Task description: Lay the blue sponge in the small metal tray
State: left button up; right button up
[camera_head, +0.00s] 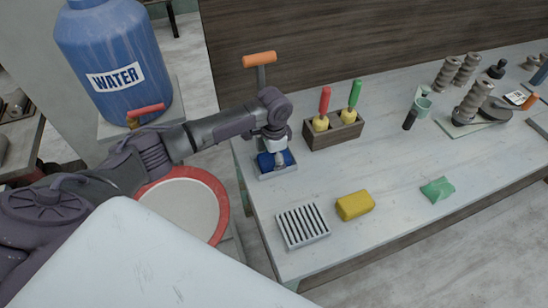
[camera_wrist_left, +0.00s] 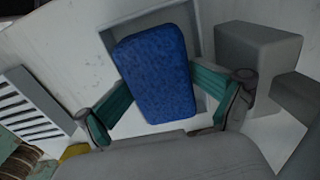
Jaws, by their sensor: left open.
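The blue sponge (camera_head: 264,161) is at the small metal tray (camera_head: 277,174) near the left end of the table. In the left wrist view the sponge (camera_wrist_left: 156,75) lies over the tray (camera_wrist_left: 150,17), turned slightly against its sides; I cannot tell if it rests fully on the tray floor. My left gripper (camera_head: 279,162) is right above the tray, pointing down. In the left wrist view its open teal-padded fingers (camera_wrist_left: 163,95) stand on either side of the sponge, close to its edges. My right gripper is not in view.
A wooden caddy (camera_head: 333,133) with red- and green-handled tools stands right of the tray. A slatted dish (camera_head: 303,226), a yellow block (camera_head: 355,205) and a green piece (camera_head: 437,189) lie nearer the front. Grey stacked pieces (camera_head: 474,101) stand farther right. The table's middle is clear.

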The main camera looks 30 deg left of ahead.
pick_arm(q)
notch_tip(320, 180, up, 8)
jog(key=shift+r, duration=0.1)
dwell(0.4)
